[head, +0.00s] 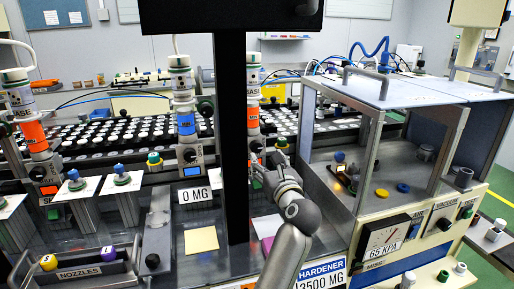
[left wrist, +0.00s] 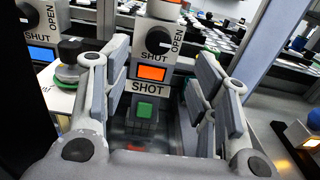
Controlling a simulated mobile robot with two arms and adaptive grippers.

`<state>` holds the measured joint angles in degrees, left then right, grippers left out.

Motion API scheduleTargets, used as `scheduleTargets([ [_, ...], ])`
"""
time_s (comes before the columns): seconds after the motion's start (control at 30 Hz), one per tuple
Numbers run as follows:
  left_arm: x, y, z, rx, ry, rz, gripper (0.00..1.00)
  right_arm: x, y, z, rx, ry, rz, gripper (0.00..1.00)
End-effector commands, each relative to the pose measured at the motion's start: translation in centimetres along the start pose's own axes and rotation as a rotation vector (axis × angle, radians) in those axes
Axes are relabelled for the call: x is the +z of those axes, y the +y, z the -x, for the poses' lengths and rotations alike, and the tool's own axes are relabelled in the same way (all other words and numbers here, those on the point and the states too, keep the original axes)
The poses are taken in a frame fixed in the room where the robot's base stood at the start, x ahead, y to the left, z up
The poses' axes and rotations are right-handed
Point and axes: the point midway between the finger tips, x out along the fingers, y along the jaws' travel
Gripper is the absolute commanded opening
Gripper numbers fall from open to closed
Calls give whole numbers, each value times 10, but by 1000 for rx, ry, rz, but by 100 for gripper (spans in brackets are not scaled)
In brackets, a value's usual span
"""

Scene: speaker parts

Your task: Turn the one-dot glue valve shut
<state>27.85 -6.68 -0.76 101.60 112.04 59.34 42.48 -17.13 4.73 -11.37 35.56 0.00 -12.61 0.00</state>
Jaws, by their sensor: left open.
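My left gripper (head: 262,168) is in front of the dispensing station with the orange-banded column (head: 253,120). In the left wrist view the gripper (left wrist: 161,64) is open, its fingers apart with nothing between them. Ahead is a black valve knob (left wrist: 158,41) on a white block, marked SHUT below left and OPEN at the right. The fingers do not touch it. An orange display (left wrist: 151,73), a SHOT label and a green button (left wrist: 145,109) are below it. I cannot make out dot marks or the knob's exact setting. My right gripper is not in view.
A blue-banded column (head: 186,122) and another orange-banded column (head: 33,135) stand to the left. A glazed box (head: 368,128) stands close on the right. A nozzle tray (head: 78,272) and a yellow sheet (head: 201,240) are at the front.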

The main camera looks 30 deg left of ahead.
Motion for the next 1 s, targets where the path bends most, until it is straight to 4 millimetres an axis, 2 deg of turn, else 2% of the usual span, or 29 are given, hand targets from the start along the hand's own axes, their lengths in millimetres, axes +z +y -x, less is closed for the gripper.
scheduleTargets([
  [0.5,1,1,-87,2,-1,-3,54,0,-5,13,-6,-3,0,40],
  [0.7,1,1,-102,2,-1,-2,54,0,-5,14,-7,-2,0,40],
  [1.0,0,1,-104,2,0,-2,54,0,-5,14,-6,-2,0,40],
])
